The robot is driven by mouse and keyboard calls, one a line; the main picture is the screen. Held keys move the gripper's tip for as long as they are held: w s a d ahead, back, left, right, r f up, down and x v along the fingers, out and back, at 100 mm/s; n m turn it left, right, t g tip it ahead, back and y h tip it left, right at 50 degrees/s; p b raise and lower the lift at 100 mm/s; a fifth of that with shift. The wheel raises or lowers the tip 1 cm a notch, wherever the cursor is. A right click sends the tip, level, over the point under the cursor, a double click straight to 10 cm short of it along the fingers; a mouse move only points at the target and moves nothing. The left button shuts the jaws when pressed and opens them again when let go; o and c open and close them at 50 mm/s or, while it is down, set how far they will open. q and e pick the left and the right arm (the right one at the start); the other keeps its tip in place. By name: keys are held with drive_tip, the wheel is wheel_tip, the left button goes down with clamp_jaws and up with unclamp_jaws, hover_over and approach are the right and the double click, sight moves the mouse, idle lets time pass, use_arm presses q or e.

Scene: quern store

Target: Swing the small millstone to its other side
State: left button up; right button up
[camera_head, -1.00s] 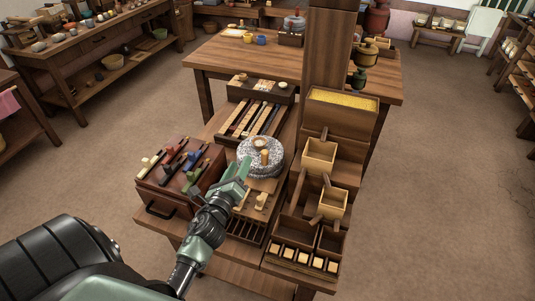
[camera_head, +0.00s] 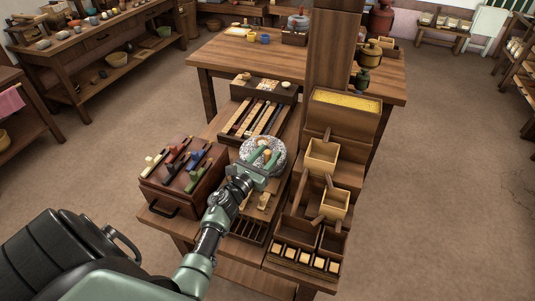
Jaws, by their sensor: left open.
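The small millstone (camera_head: 253,146) is a round, speckled grey-white stone lying flat on the wooden bench. A short tan wooden handle (camera_head: 267,155) stands on its near part. A lighter tan spot shows near the stone's middle. My left gripper (camera_head: 264,156) is over the near part of the stone, its green fingers open with one on each side of the handle. I cannot tell whether they touch it. The gripper and its wrist hide the stone's near edge. My right gripper is not in view.
A dark red box with coloured-handled tools (camera_head: 187,166) stands left of the stone. Wooden bins (camera_head: 321,158) and a tall post (camera_head: 335,55) stand close on its right. A slatted tray (camera_head: 256,120) lies behind it. The floor right of the bench is clear.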

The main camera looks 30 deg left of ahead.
use_arm(q)
clamp_jaws()
drive_tip(key=shift+a, duration=0.1)
idle(1.4)
